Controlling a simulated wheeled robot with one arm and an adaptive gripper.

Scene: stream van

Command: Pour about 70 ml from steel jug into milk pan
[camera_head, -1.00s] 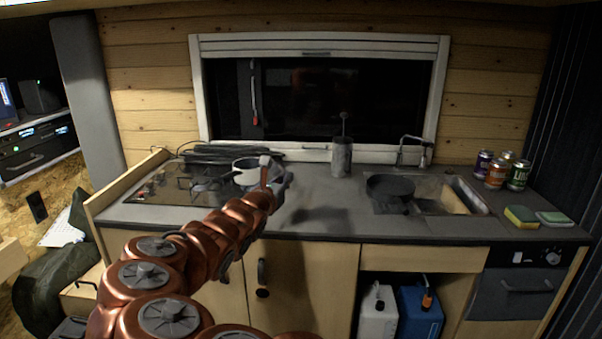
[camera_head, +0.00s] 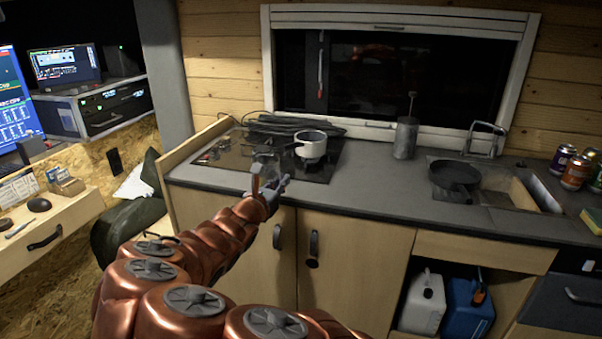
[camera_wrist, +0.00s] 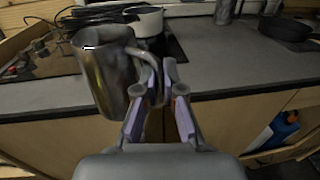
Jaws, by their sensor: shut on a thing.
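The steel jug (camera_wrist: 104,75) shows large at the left of the wrist view, roughly upright, its mouth facing up. My gripper (camera_wrist: 168,85) is shut on the jug's handle, to the right of its body. In the head view my gripper (camera_head: 270,190) is in front of the hob, over the counter's front edge; the jug is hard to make out there. The white milk pan (camera_head: 311,146) stands on the hob, behind and right of my gripper. It also shows in the wrist view (camera_wrist: 148,22), beyond the jug and partly hidden by it. The jug's contents are not visible.
A grey canister (camera_head: 405,138) stands right of the hob (camera_head: 225,152). A dark frying pan (camera_head: 455,176) is at the sink, with several cans (camera_head: 577,170) farther right. The counter (camera_head: 370,183) between hob and sink is clear. Dark cables lie behind the hob.

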